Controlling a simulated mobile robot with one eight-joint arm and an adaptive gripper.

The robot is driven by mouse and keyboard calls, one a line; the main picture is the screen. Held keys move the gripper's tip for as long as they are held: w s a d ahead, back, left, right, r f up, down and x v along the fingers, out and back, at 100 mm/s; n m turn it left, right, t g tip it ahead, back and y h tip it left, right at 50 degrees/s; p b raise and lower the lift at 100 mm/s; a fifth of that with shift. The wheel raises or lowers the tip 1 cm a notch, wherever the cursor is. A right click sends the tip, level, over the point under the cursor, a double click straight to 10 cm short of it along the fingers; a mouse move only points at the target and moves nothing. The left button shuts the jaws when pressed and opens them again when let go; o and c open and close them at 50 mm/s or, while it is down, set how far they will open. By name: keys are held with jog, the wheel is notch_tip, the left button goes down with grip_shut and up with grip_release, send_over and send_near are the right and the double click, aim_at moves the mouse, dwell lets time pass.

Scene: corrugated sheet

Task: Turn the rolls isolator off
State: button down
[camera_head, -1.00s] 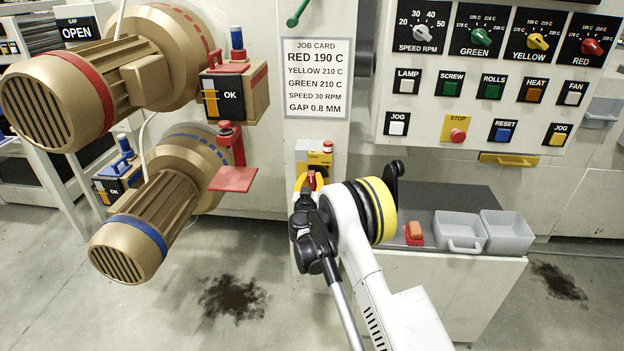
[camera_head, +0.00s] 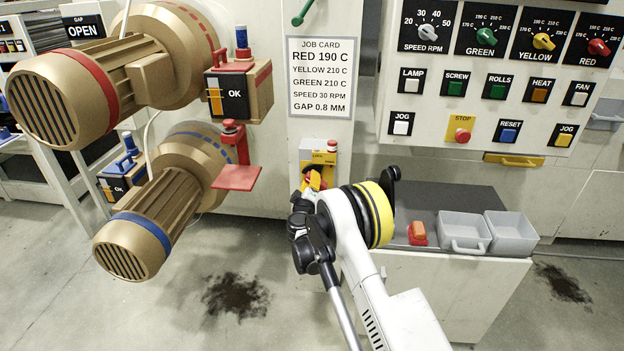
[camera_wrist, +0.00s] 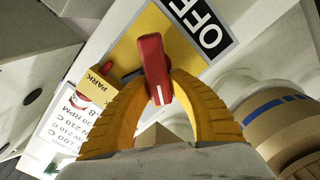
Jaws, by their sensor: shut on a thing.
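The isolator is a yellow box (camera_head: 328,158) on the pale machine post, below the job card. In the wrist view its yellow plate (camera_wrist: 124,54) carries a red rotary handle (camera_wrist: 153,62) and a black-and-white OFF label (camera_wrist: 203,27). My gripper (camera_wrist: 160,85) has its two curved yellow fingers closed on either side of the red handle. In the head view my gripper (camera_head: 314,180) is at the lower part of the box, and my wrist partly covers it. The handle is mostly hidden there.
A yellow PARK tag (camera_wrist: 93,88) is beside the handle. Left of the post are a red bracket (camera_head: 236,177) and large tan motors (camera_head: 140,230). To the right, a cabinet top holds a red-orange object (camera_head: 417,232) and grey bins (camera_head: 463,232). A button panel (camera_head: 490,90) is above.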

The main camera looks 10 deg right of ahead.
jog(key=n, duration=0.3)
jog(key=f+n, duration=0.1)
jog(key=n, duration=0.2)
jog(key=shift+w+a, duration=0.1)
jog(key=shift+a, duration=0.05)
jog(key=shift+n, duration=0.4)
jog(key=c, duration=1.2)
grip_release()
jog(key=shift+f, duration=0.1)
jog(key=v, duration=1.2)
